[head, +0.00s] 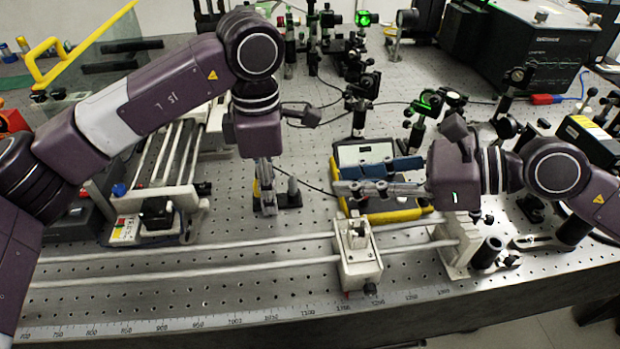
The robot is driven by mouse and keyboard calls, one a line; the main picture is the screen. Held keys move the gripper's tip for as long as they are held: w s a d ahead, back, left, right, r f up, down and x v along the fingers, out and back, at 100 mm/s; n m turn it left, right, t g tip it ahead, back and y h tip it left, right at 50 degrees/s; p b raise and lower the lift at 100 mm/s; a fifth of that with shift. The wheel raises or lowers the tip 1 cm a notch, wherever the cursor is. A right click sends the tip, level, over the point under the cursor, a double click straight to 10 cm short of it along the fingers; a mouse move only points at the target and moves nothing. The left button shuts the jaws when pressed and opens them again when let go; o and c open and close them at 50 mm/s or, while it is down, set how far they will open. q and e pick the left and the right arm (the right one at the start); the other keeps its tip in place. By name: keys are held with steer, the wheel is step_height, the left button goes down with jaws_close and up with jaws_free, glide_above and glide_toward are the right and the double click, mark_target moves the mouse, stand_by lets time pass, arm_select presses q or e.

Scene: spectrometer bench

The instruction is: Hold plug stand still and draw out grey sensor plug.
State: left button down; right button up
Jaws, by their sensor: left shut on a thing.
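My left gripper (265,205) points straight down at the middle of the bench and is shut on the plug stand (290,200), a small dark block low on the breadboard. Its fingers hide part of the stand. A short grey upright piece (292,187) shows just right of the fingers; it may be the grey sensor plug, but it is too small to be sure. My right gripper (350,188) lies level, pointing left, to the right of the stand and apart from it. I cannot tell whether its fingers are open or shut.
A yellow-edged meter (400,214) lies behind and under my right gripper, with blue parts (380,168) beside the fingers. A rail with a white carriage (359,262) runs across the front. Optics posts (360,115) stand behind. A thin dark cable (315,184) runs near the stand.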

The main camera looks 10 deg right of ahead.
mark_target(293, 186)
steer(key=x, duration=1)
steer(key=shift+c, duration=0.5)
jaws_close()
